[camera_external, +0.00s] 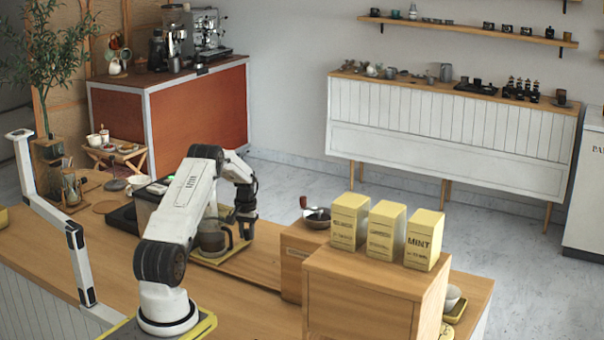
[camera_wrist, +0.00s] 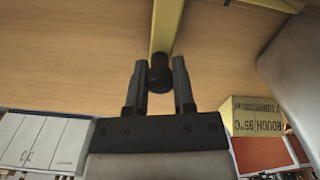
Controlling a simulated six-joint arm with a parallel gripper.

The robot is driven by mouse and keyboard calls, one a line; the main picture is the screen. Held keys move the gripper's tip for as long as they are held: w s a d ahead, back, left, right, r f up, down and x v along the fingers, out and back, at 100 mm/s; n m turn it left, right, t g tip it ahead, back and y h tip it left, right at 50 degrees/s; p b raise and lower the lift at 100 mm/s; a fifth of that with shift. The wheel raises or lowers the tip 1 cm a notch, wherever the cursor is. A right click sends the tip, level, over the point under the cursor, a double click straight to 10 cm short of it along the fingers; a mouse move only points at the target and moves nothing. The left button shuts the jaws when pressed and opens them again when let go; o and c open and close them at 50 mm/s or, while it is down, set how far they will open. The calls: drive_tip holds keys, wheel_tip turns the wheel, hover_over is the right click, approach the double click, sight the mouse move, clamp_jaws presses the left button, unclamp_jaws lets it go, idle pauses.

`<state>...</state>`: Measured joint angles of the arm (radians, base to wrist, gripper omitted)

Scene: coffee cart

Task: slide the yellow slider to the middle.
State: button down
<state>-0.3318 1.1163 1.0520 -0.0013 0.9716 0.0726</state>
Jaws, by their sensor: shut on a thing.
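In the wrist view, a yellow strip (camera_wrist: 167,28) runs along a wooden surface, with a round black knob (camera_wrist: 159,75) at its near end. I take these to be the yellow slider and its knob. My gripper (camera_wrist: 160,68) has one finger on each side of the knob and is shut on it. In the external view, my gripper (camera_external: 246,218) is low over the wooden counter, beside a dark pot. I cannot make out the slider there, and its position along its travel cannot be told.
The pot (camera_external: 212,239) stands on a yellow-edged tray (camera_external: 222,258) close to my gripper. A wooden box (camera_external: 360,292) carrying three yellow tins (camera_external: 383,231) stands to the right. The counter (camera_external: 258,312) is clear in front.

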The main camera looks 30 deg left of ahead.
drive_tip(key=d, duration=1.8)
drive_tip(key=shift+c, duration=2.2)
unclamp_jaws()
drive_tip(key=shift+r, duration=0.15)
wheel_tip(320, 180, up, 8)
drive_tip(key=shift+f, duration=0.25)
drive_tip(key=shift+s+a+r, duration=0.1)
drive_tip(key=shift+r, duration=0.05)
drive_tip(key=s+a+r+m+t, duration=0.1)
drive_tip(key=s+a+r+t, duration=0.15)
drive_tip(key=s+r, duration=0.4)
drive_tip(key=s+d+f+m, duration=0.1)
drive_tip(key=s+d+f, duration=0.1)
drive_tip(key=s, duration=0.9)
drive_tip(key=s+d+f+m, duration=0.1)
drive_tip(key=s+d+f, duration=0.1)
drive_tip(key=s, duration=0.8)
drive_tip(key=shift+s, duration=0.35)
